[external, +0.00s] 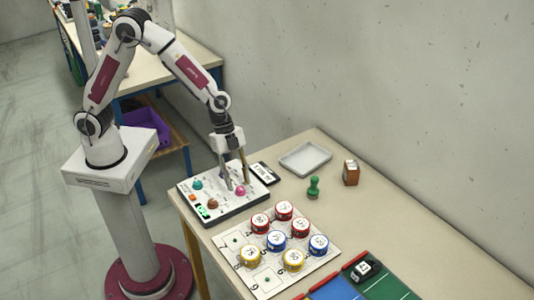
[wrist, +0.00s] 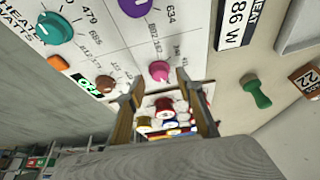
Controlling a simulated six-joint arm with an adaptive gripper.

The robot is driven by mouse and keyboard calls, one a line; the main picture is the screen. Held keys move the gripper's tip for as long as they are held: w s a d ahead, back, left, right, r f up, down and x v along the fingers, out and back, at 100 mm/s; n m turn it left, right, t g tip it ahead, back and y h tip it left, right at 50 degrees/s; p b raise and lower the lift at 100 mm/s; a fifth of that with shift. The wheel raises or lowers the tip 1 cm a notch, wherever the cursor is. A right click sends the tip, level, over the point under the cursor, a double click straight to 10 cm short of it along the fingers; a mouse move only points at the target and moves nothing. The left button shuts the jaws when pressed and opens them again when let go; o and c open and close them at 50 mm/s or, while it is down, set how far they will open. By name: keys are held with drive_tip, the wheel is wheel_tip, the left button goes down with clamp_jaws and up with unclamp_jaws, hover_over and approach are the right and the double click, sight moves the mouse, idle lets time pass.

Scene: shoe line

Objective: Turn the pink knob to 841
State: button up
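The pink knob (external: 240,191) sits on the white control panel (external: 213,214) near its right side. In the wrist view the pink knob (wrist: 158,70) shows between and just beyond my fingertips. My gripper (external: 236,184) points down over the panel, its two fingers apart. In the wrist view my gripper (wrist: 158,78) is open, one finger to each side of the knob, with gaps visible; I cannot tell how far above the panel the tips are. Small printed numbers surround the knob; those beside it are too small to read surely, and I cannot tell its setting.
A teal knob (wrist: 55,28), a purple knob (wrist: 135,7), a brown knob (wrist: 104,84) and an orange part (wrist: 58,63) are on the panel. Several coloured tins (external: 276,240) stand on a board nearby. A green stamp-like object (external: 314,187) stands beyond.

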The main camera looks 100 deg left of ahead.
drive_tip(key=v, duration=1.1)
drive_tip(key=shift+a+f+n, duration=0.1)
drive_tip(key=shift+n, duration=0.2)
idle(0.3)
drive_tip(key=s+a+r+n+t+y, duration=0.1)
drive_tip(key=s+r+n, duration=0.3)
drive_tip(key=s, duration=0.9)
drive_tip(key=s+a+r+n+t+y, duration=0.1)
drive_tip(key=s+r+n, duration=0.4)
drive_tip(key=s, duration=0.9)
wheel_tip(320, 180, up, 2)
drive_tip(key=shift+s+r+t+y, duration=0.1)
drive_tip(key=shift+s+t+y, duration=0.25)
drive_tip(key=shift+y, duration=0.25)
idle(0.6)
